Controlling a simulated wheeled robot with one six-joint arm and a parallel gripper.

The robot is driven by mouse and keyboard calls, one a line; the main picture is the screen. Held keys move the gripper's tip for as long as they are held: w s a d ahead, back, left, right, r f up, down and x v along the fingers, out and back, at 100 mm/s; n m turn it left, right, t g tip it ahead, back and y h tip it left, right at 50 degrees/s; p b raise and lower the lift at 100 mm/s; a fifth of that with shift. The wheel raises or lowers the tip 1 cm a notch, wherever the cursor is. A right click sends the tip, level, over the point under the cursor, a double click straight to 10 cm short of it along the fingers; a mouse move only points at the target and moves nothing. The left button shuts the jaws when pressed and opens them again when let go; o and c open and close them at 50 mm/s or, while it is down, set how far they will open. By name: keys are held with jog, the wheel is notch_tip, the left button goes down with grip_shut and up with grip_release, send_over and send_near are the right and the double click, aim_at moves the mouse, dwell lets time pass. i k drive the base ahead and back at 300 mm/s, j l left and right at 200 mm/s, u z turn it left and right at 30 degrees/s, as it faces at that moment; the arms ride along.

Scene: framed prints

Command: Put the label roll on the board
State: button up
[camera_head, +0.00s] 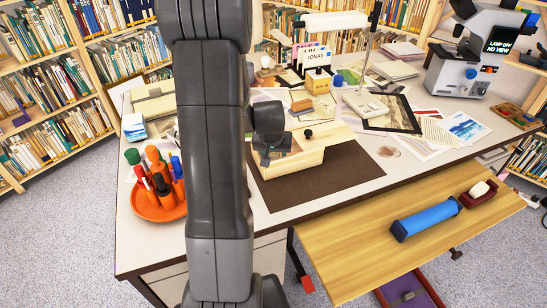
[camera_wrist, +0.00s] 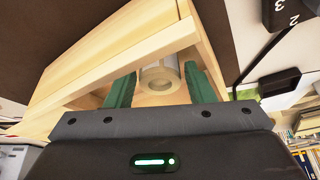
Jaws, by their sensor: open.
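The label roll (camera_wrist: 158,73), a pale roll with a round core hole, lies inside a light wooden box (camera_head: 302,164). In the wrist view the open green fingers of my gripper (camera_wrist: 161,84) stand on either side of the roll; whether they touch it I cannot tell. In the head view my gripper (camera_head: 268,150) reaches into the left end of the box, and the roll is hidden. The likely board is a pale wooden pull-out board (camera_head: 375,245) at the desk's front right, with a blue cylinder (camera_head: 425,219) and a dark red tape dispenser (camera_head: 478,194) on it.
The box stands on a dark brown mat (camera_head: 335,185). An orange pen holder (camera_head: 155,208) is left of my arm. A microscope (camera_head: 465,65), prints (camera_head: 396,112) and a lamp (camera_head: 368,104) crowd the back. The board's left and front parts are clear.

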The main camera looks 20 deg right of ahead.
aim_at(362, 251)
jog(key=k+l+u, duration=0.1)
jog(key=k+l, duration=0.15)
jog(key=k+l+u, duration=0.1)
jog(key=k, duration=0.4)
jog(key=k+l, duration=0.3)
jog(key=k+u, duration=0.05)
jog(key=k, duration=0.05)
